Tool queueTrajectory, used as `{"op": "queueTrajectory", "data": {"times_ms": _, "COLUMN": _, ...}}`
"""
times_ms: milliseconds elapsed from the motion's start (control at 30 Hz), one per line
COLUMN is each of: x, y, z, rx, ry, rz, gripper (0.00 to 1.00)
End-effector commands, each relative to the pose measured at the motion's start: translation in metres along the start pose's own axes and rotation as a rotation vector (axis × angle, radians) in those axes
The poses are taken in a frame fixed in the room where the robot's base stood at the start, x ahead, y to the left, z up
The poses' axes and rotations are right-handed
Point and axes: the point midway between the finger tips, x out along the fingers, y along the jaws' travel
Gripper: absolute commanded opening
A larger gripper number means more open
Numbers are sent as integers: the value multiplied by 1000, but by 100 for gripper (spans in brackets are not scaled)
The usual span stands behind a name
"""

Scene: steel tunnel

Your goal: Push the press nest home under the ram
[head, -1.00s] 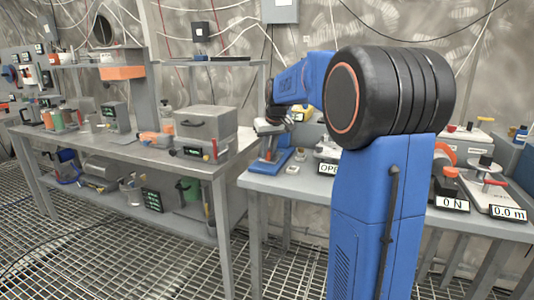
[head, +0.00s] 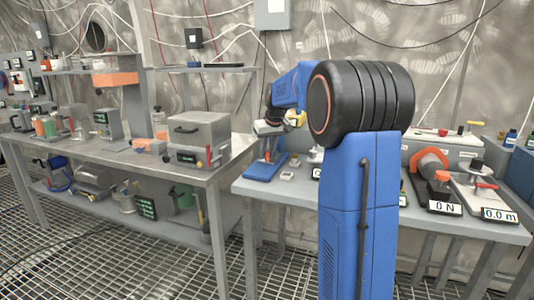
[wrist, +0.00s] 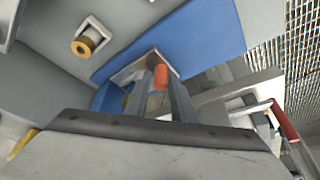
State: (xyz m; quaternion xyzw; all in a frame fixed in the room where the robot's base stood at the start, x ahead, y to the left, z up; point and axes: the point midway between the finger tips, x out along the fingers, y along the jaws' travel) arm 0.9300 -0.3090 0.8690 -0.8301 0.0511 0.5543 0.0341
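The press stands on the right bench as a blue base (head: 264,170) with an upright part and an orange-red piece above it. In the wrist view its blue plate (wrist: 190,40) fills the upper middle, with a grey block (wrist: 138,68) on it. My gripper (head: 270,130) is just above the press in the head view. In the wrist view its two dark fingers (wrist: 161,92) stand apart and point at the press. An orange-red rounded piece (wrist: 161,77) shows between their tips; I cannot tell whether they touch it. I cannot make out the nest and ram separately.
A small pale block with a brass knob (wrist: 87,42) sits beside the blue plate. My arm hides the bench's middle. An orange-and-black device (head: 432,168) and a display reading 0 N (head: 445,207) stand to the right. A grey box (head: 200,132) stands on the left bench.

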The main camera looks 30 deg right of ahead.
Motion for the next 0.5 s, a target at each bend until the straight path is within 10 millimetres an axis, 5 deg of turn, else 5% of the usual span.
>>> {"op": "queueTrajectory", "data": {"times_ms": 267, "x": -18, "y": 0, "z": -1, "rx": 0, "ry": 2, "rz": 1, "gripper": 23}}
{"op": "queueTrajectory", "data": {"times_ms": 500, "x": -63, "y": 0, "z": 0, "rx": 0, "ry": 2, "rz": 0, "gripper": 23}}
